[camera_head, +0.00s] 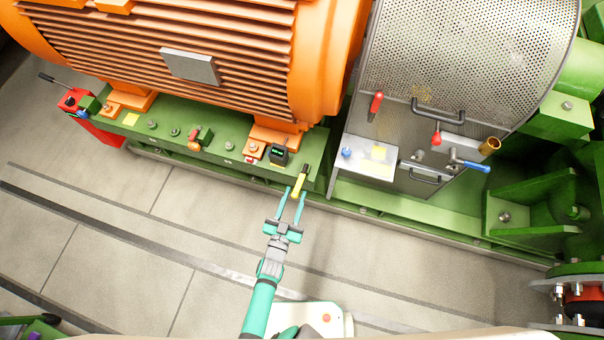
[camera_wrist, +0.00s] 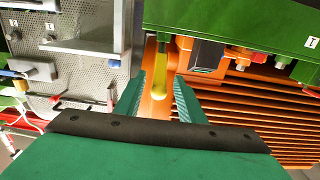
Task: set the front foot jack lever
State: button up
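A lever with a yellow grip (camera_head: 299,184) and a dark end sticks out from the edge of the green base frame, below the orange motor. No label shows whether it is the front foot jack lever. My gripper (camera_head: 295,191) is open at this lever, one finger on each side. In the wrist view the yellow grip (camera_wrist: 158,78) lies between the open fingers (camera_wrist: 161,88), with gaps beside it. Another lever, with a black handle (camera_head: 53,80), stands on a red block (camera_head: 72,99) at the far left end of the frame.
A small black box with a green display (camera_head: 279,155) stands just left of the yellow lever. A perforated guard (camera_head: 455,60) and a grey panel with red, blue and brass handles (camera_head: 400,165) are at right. The tiled floor (camera_head: 120,215) in front is mostly clear.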

aim_at(302, 176)
jog(key=x, duration=0.9)
grip_shut()
